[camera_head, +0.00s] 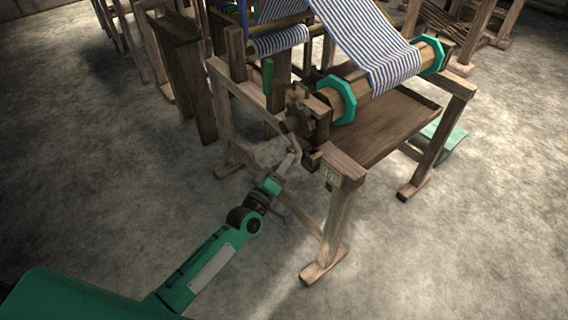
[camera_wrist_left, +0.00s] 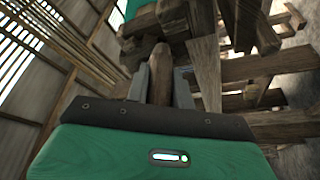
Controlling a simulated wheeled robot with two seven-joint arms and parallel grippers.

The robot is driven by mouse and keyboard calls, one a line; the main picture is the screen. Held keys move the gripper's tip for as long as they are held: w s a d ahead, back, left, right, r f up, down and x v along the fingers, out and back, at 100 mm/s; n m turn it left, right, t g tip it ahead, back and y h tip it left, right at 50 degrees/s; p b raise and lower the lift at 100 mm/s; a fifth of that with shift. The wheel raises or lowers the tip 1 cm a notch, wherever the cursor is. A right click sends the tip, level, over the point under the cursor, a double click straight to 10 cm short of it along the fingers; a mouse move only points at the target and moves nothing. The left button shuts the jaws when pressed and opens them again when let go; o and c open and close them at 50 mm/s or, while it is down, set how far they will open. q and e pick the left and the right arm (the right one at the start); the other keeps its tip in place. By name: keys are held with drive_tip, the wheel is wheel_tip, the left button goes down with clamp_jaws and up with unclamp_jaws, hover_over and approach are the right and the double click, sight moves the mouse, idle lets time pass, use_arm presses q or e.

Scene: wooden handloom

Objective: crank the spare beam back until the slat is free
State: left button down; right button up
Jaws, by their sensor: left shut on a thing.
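The beam (camera_head: 358,86) is a pale wooden roller with green octagonal end discs, lying across the front of the loom. Blue and white striped cloth (camera_head: 372,42) comes down onto it. A toothed wooden wheel (camera_head: 304,112) sits at its left end, with a wooden crank handle (camera_head: 292,136) below. My left gripper (camera_head: 290,160) is at the handle, outside the loom's left side. In the left wrist view, its jaws are shut on the upright wooden handle (camera_wrist_left: 160,72), one finger on each side. I cannot make out the slat. My right gripper is out of view.
The loom's front left post (camera_head: 338,215) and side rail (camera_head: 255,100) stand close to my left arm. A wooden board (camera_head: 392,125) lies below the beam. Another wooden frame (camera_head: 180,60) stands at the back left. The floor in front is clear.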

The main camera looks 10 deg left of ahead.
use_arm(q)
drive_tip(key=c, duration=1.2)
unclamp_jaws()
drive_tip(key=v, duration=1.4)
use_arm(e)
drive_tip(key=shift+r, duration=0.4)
use_arm(q)
drive_tip(key=shift+d+f, duration=0.1)
